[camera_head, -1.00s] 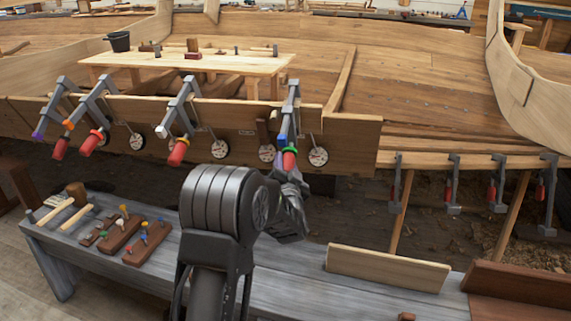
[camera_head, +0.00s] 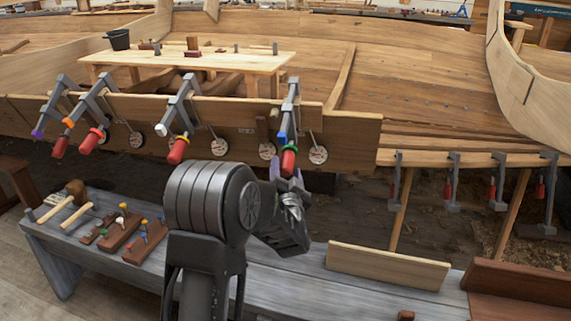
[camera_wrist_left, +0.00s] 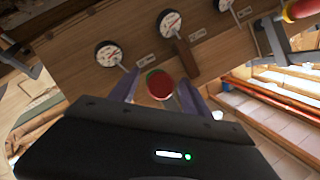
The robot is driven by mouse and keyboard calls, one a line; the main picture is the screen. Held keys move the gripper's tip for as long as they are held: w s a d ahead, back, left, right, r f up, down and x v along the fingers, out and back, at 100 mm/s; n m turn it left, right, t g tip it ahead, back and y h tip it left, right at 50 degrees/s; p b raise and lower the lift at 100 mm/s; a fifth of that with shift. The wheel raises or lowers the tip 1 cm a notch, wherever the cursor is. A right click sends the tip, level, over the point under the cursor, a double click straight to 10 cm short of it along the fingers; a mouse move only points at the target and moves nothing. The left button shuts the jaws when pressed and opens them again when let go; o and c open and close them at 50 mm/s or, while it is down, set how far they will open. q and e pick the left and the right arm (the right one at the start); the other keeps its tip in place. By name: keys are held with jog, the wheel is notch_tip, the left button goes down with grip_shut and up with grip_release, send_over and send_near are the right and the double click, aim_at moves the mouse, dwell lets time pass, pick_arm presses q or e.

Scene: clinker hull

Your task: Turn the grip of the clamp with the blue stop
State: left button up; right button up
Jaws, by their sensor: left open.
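The clamp with the blue stop (camera_head: 282,136) hangs on the plank edge, rightmost of the group on the near hull side. Its red grip (camera_head: 288,161) with a green collar points down toward my left gripper (camera_head: 288,180), which is just below it. In the left wrist view the round red end of the grip (camera_wrist_left: 159,86) shows between the two open fingers of my left gripper (camera_wrist_left: 160,92), with a visible gap to each finger. How far the fingers reach along the grip is hard to tell. My right gripper is not in view.
Neighbouring clamps have white (camera_head: 161,130), orange (camera_head: 68,123) and purple (camera_head: 38,134) stops. Round dials (camera_head: 318,155) sit on the plank close by. A grey bench (camera_head: 75,250) with mallets and peg blocks (camera_head: 120,232) stands below. More clamps (camera_head: 453,185) hang at right.

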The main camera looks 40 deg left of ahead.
aim_at(286, 173)
pick_arm(q)
jog(key=shift+v, duration=1.85)
jog(key=shift+f, duration=0.1)
